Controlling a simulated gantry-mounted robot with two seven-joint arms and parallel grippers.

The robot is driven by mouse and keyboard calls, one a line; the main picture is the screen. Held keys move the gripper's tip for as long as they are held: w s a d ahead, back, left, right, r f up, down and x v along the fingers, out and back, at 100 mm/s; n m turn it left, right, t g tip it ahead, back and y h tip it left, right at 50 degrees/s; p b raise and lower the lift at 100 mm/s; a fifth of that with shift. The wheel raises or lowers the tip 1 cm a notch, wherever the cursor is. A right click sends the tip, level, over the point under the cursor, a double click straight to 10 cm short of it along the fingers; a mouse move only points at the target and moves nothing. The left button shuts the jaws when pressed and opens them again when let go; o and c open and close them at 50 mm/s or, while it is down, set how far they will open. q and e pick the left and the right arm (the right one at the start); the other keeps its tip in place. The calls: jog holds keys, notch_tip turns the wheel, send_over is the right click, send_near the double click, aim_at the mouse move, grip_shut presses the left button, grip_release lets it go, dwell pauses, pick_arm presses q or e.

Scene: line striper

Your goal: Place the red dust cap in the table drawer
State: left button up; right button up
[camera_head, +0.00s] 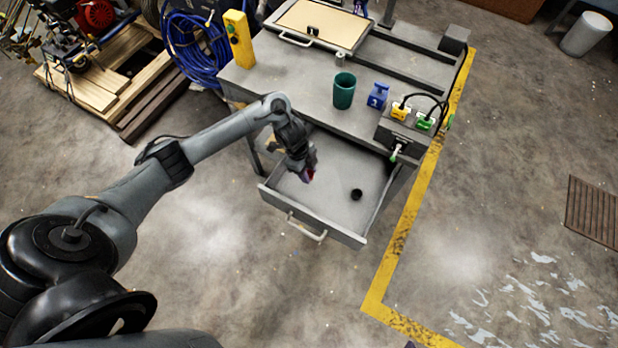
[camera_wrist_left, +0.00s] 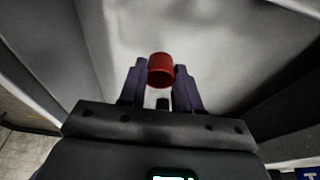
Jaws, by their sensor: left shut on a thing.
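The red dust cap (camera_wrist_left: 161,69) is between the two fingertips of my left gripper (camera_wrist_left: 161,85) in the left wrist view. The gripper is shut on it. In the head view my left gripper (camera_head: 307,174) is over the open table drawer (camera_head: 318,197), near its left side, with a bit of red showing at the fingertips. The pale drawer floor (camera_wrist_left: 215,35) lies beyond the cap in the wrist view. I cannot tell how high the cap is above the floor. My right gripper is not in view.
A small black cap (camera_head: 356,194) lies in the drawer, right of my gripper. On the table (camera_head: 300,88) stand a green cup (camera_head: 344,92), a blue block (camera_head: 378,95) and a box with yellow and green plugs (camera_head: 408,130). The drawer handle (camera_head: 306,230) faces front.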

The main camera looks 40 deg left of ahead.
pick_arm(q)
jog(key=x, duration=0.1)
jog(key=b+x, duration=0.1)
jog(key=x, duration=0.1)
jog(key=shift+s+a+f, duration=0.15)
jog(key=shift+a+f, duration=0.15)
jog(key=shift+f, duration=0.15)
jog(key=shift+f, duration=0.15)
jog(key=o, duration=1)
